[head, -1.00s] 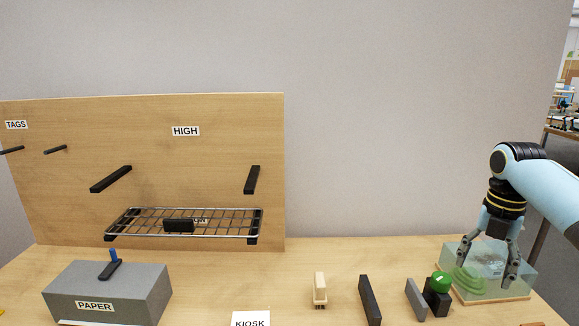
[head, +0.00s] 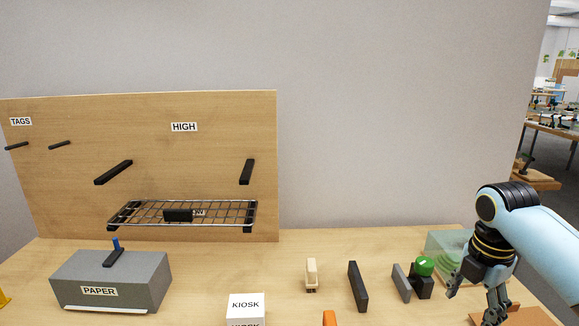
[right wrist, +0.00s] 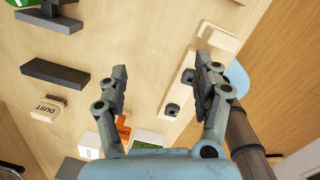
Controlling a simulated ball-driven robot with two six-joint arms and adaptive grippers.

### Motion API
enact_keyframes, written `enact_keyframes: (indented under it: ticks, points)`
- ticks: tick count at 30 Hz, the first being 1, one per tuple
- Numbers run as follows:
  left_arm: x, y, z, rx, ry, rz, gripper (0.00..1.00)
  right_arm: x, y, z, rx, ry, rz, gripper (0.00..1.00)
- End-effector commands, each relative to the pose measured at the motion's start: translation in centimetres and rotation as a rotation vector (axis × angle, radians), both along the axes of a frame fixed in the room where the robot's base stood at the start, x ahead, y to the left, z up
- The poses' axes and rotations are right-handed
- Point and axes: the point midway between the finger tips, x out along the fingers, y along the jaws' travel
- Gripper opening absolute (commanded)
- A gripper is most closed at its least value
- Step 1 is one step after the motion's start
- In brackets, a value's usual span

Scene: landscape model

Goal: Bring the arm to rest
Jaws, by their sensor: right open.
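My right gripper (head: 474,300) is at the right front of the table in the head view, pointing down, with its lower tips near the bottom edge. In the right wrist view the right gripper (right wrist: 160,85) shows its two fingers spread wide with nothing between them. A clear greenish box (head: 447,243) stands on the table behind the arm, partly covered by it. My left gripper is not in any view.
A black block with a green disc (head: 425,266), dark upright plates (head: 357,287) and a brush (head: 311,275) stand along the table. A wire rack (head: 185,212), a grey PAPER box (head: 110,279) and a KIOSK block (head: 245,306) are further left. An orange object (head: 329,318) is at the front.

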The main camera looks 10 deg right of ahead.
Motion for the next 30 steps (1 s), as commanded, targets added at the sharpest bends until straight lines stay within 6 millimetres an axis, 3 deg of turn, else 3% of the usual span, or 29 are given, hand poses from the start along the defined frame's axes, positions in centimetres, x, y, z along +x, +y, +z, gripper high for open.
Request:
enact_keyframes:
  ticks: [7, 12, 15, 21, 30]
  points:
    - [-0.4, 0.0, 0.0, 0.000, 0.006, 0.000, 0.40, -7.2, 5.0, -1.8, 0.028, -0.101, -0.462, 0.67]
    - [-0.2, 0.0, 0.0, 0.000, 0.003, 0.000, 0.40, -13.2, 8.4, -0.9, 0.101, -0.194, -0.892, 0.67]
    - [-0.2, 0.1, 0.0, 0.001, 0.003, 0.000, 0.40, -15.5, 9.5, 0.1, 0.145, -0.229, -1.075, 0.67]
    - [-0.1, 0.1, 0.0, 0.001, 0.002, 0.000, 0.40, -19.3, 10.9, 2.1, 0.221, -0.273, -1.368, 0.67]
    - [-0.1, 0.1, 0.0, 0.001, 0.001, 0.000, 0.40, -23.3, 12.0, 5.4, 0.323, -0.315, -1.716, 0.67]
